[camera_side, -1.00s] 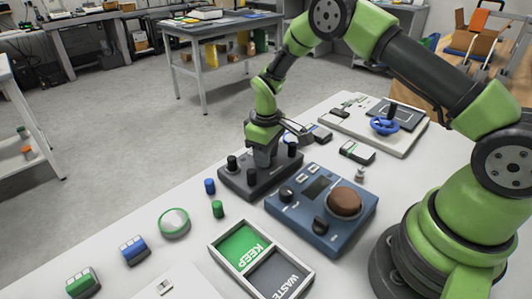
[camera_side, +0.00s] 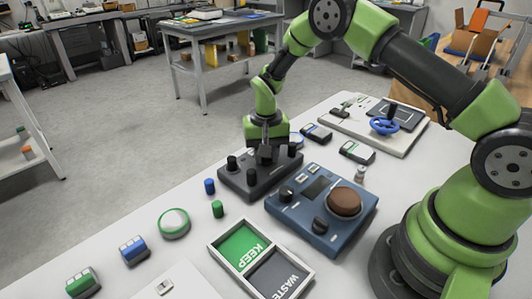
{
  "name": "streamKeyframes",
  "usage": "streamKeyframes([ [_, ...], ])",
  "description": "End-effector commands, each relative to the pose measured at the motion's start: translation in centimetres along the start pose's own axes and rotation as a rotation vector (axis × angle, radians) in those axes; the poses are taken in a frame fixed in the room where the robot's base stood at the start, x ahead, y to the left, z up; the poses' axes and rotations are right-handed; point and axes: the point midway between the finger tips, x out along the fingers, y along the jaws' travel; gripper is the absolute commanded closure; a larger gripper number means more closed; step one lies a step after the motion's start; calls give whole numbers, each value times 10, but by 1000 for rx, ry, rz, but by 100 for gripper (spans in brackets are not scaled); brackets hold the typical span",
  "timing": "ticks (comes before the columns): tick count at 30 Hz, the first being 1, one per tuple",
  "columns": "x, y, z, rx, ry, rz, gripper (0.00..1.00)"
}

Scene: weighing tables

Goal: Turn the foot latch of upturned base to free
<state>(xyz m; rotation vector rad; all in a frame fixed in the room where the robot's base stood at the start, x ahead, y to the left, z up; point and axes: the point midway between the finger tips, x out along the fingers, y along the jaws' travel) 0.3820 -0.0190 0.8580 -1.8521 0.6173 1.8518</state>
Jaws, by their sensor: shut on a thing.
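The upturned base (camera_side: 258,185) is a dark grey block with several black feet or knobs standing up from it, on the white table. My gripper (camera_side: 266,156) points straight down over the middle of the base. Its jaws are shut on a dark part there, which I take to be the foot latch (camera_side: 265,158); the fingers largely hide it. Which way the latch is turned cannot be told from this view.
A blue scale (camera_side: 290,207) with a brown round pan stands close to the right. A KEEP/WASTE tray (camera_side: 214,251) is in front. Green and blue cylinders (camera_side: 217,209) stand near the base's left. A board with a blue handwheel (camera_side: 384,126) lies behind.

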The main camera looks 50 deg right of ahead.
Motion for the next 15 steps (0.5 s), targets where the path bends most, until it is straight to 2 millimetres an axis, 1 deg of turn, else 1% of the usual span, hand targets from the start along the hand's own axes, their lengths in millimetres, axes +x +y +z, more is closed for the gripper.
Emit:
streamKeyframes([
  [6,-1,0,0,146,-2,1,93],
  [15,-1,0,0,252,-3,1,93],
])
